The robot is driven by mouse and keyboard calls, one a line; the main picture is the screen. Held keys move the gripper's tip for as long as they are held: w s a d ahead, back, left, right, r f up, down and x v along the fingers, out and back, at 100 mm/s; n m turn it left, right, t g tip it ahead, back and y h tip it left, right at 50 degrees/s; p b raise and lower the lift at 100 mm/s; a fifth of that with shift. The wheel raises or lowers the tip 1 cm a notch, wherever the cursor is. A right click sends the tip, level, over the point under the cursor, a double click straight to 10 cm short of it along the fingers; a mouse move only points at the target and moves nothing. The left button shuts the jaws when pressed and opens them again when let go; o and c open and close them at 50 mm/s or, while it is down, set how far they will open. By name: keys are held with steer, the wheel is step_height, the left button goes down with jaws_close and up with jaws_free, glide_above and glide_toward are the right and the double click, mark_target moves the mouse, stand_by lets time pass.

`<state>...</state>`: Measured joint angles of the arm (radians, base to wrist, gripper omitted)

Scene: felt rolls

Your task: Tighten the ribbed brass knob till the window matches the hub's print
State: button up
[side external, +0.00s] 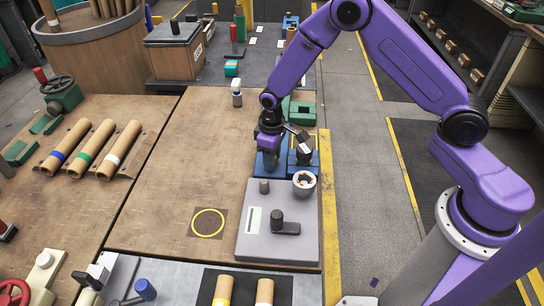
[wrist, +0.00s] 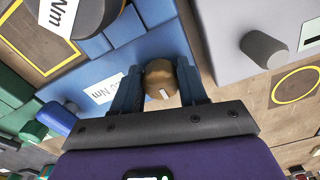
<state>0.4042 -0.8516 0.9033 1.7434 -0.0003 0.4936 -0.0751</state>
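The brass knob (wrist: 161,80) sits between my fingers in the wrist view, with a small white mark on its near face. My gripper (wrist: 160,88) has one dark blue finger on each side of it, and both appear to touch it. The knob is on a blue block (wrist: 160,35), and its ribs are too small to make out. Another "Nm" label (wrist: 58,14) is by a dark round hub (wrist: 98,14). In the side view my gripper (side external: 269,165) is down at the blue fixture (side external: 311,170), hiding the knob. I cannot identify the window.
The brown board (side external: 185,160) is mostly clear.

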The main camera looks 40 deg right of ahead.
steer(key=shift+c, duration=1.3)
steer(key=shift+m, duration=0.3)
steer(key=m, duration=0.4)
steer(key=shift+s+a, duration=0.1)
steer(key=shift+s, duration=0.05)
steer(key=shift+a+m, duration=0.1)
steer(key=shift+m, duration=1.8)
steer(key=o, duration=1)
